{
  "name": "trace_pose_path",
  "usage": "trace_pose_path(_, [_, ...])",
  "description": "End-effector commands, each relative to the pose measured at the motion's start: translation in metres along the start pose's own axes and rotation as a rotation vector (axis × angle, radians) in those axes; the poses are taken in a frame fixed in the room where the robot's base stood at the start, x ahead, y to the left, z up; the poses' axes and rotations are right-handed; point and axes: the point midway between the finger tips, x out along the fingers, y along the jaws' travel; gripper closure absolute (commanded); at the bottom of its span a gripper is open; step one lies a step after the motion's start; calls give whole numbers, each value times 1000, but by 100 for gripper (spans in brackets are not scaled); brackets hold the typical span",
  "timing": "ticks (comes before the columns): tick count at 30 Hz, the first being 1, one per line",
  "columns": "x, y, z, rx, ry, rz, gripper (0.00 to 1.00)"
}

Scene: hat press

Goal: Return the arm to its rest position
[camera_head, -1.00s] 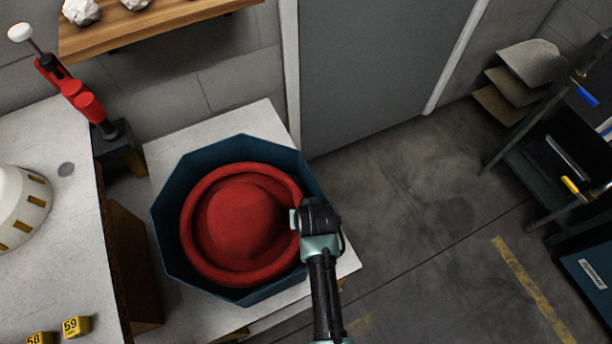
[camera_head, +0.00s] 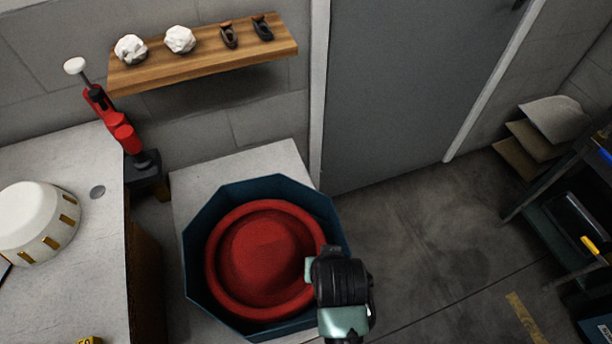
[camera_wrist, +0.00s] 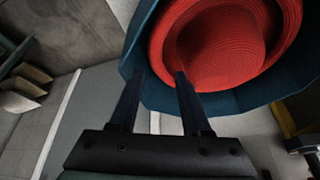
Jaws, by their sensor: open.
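My gripper (camera_wrist: 158,84) shows in the wrist view with its two dark fingers apart and nothing between them. In the head view my wrist covers the fingers, at the right rim of the blue bin. A red hat (camera_head: 262,252) lies in the blue octagonal bin (camera_head: 205,215), crown up. The hat (camera_wrist: 225,45) also shows in the wrist view beyond the fingertips, which overlap its near edge in the picture. I cannot tell whether they touch it. The bin wall (camera_wrist: 150,95) shows beside the fingers.
The bin stands on a pale table (camera_head: 230,172). A red lever press (camera_head: 120,130) and a white round device (camera_head: 38,222) on a bench are to the left. A wooden shelf (camera_head: 205,60) hangs above. Floor (camera_head: 415,230) is open on the right, before a dark rack (camera_head: 560,210).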

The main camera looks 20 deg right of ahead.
Motion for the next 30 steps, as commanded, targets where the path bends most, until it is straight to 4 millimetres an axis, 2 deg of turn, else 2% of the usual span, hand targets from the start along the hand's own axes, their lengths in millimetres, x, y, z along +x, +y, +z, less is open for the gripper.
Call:
trace_pose_path(5, [0,0,0,0,0,0,52])
trace_pose_path(8, [-5,-4,-9,-4,23,-6,52])
trace_pose_path(11, [-21,-17,-40,-18,107,-28,52])
trace_pose_path(14, [-53,-40,-91,-44,255,-66,52])
trace_pose_path(15, [-71,-51,-114,-54,326,-84,52])
trace_pose_path(17, [-101,-67,-147,-70,436,-111,52])
trace_pose_path(18, [-122,-77,-168,-79,509,-129,52])
trace_pose_path(20, [-156,-91,-196,-92,616,-155,52])
trace_pose_path(21, [-179,-100,-214,-100,688,-172,52])
trace_pose_path(23, [-217,-112,-237,-111,798,-197,52])
trace_pose_path(25, [-265,-126,-261,-123,926,-226,52])
trace_pose_path(29, [-358,-146,-292,-138,1164,-281,52])
trace_pose_path(30, [-388,-151,-298,-142,1238,-298,52])
